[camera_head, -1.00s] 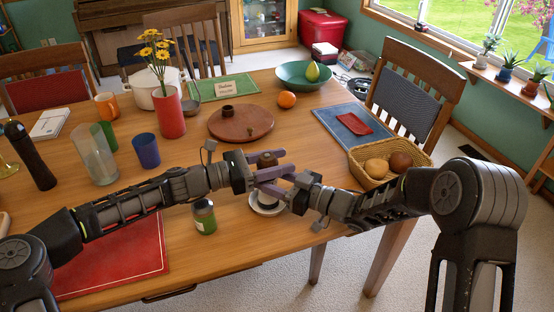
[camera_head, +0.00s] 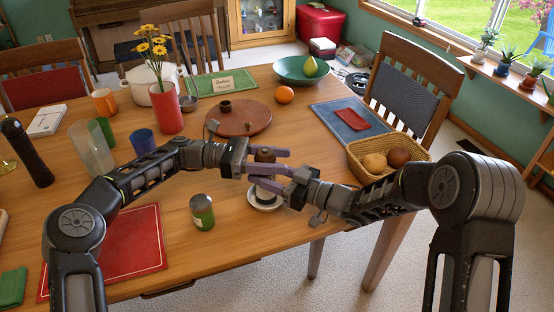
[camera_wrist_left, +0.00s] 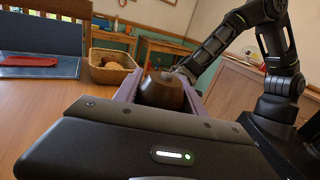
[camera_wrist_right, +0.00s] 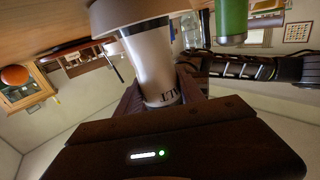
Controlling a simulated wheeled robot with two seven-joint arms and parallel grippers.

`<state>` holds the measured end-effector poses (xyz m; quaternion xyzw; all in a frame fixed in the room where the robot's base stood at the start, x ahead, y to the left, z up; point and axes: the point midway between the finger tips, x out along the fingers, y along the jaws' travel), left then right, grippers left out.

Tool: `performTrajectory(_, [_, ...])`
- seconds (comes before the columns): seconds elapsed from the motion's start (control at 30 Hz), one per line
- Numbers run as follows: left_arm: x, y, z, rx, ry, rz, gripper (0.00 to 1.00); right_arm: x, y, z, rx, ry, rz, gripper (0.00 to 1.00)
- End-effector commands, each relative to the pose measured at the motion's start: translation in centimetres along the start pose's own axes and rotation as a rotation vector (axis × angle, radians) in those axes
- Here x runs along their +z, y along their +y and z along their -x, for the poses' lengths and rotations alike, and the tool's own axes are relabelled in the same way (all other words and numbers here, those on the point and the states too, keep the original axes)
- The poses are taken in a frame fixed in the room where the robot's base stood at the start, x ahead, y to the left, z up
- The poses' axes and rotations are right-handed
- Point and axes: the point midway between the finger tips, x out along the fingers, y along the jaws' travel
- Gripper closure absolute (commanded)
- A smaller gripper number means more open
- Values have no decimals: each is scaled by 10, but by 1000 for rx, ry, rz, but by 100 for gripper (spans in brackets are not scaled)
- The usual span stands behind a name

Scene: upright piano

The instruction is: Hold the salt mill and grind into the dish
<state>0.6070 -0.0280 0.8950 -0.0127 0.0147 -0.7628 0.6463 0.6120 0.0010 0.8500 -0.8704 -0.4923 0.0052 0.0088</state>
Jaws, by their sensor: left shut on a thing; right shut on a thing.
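The salt mill (camera_head: 265,155) stands about upright over the small white dish (camera_head: 263,204) near the table's front right edge. My left gripper (camera_head: 272,162) is shut on its brown wooden top, which also shows in the left wrist view (camera_wrist_left: 161,92). My right gripper (camera_head: 270,186) is shut on the mill's body below. In the right wrist view the mill's pale body (camera_wrist_right: 150,58) with dark lettering sits between the fingers. The fingers hide part of the mill in the head view. I cannot tell whether any salt lies in the dish.
A green-labelled jar (camera_head: 202,212) stands left of the dish. A basket (camera_head: 356,160) with rolls is to the right. A round wooden board (camera_head: 240,122) and an orange (camera_head: 285,95) lie behind. A blue cup (camera_head: 145,142) and a clear glass (camera_head: 92,148) stand left, near my left arm.

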Motion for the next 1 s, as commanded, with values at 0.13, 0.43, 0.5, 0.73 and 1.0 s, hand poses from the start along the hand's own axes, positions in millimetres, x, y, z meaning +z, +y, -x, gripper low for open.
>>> performTrajectory(0.13, [-2, 1, 0, 3, 5, 1, 93, -1, -3, -2, -8, 2, 1, 100])
performTrajectory(0.43, [-2, 0, 0, 2, 2, 1, 30, 0, -2, -1, -4, 1, 1, 100])
performTrajectory(0.5, [-1, 0, 0, 2, 2, 1, 30, 0, -1, -1, -3, 1, 1, 100])
performTrajectory(0.73, [1, 0, 0, 1, 1, 0, 30, 0, 0, 0, -1, 1, 1, 100])
performTrajectory(1.0, [32, -1, 0, 2, 3, -3, 30, 0, 0, 0, 0, 0, 1, 100])
